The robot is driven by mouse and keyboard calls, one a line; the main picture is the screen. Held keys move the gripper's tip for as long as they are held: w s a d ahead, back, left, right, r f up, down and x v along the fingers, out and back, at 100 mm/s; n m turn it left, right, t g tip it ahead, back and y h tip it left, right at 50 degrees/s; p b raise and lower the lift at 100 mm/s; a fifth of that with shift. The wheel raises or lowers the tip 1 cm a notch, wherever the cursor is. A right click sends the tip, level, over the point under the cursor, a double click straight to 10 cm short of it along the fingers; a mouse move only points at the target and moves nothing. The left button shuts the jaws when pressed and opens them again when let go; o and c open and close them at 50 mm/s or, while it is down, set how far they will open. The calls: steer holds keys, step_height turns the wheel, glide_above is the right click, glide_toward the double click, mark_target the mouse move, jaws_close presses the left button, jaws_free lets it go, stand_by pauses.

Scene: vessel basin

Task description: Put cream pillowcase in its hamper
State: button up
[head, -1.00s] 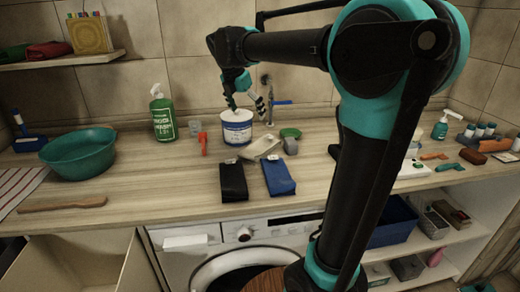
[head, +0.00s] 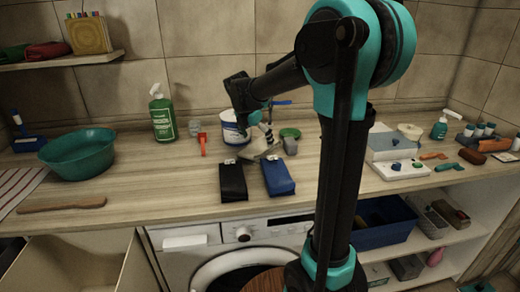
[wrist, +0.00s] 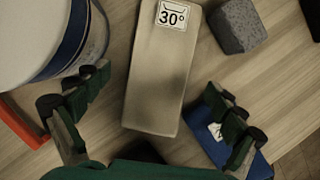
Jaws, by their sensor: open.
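The cream pillowcase (wrist: 155,75) is a flat folded block with a white "30°" tag. It lies on the wooden counter between my gripper's spread fingers in the wrist view. In the head view the pillowcase (head: 257,149) is partly hidden by my gripper. My gripper (head: 258,151) is open and empty, pointing down just over it. Both fingers also show in the wrist view (wrist: 153,98), one on each side of the pillowcase. An open tan bin (head: 85,262) stands at the lower left, below the counter; I cannot tell whether it is the pillowcase's hamper.
A blue-and-white tub (head: 232,130) stands close behind my gripper, with a red-orange item (head: 203,143) beside it. Folded black (head: 233,182) and blue (head: 279,178) bundles lie in front. A grey block (wrist: 237,25) is near.

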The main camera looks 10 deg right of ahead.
mark_target(259, 144)
steer(key=shift+x, duration=1.55)
steer(key=c, duration=1.6)
steer(key=shift+r, duration=0.1)
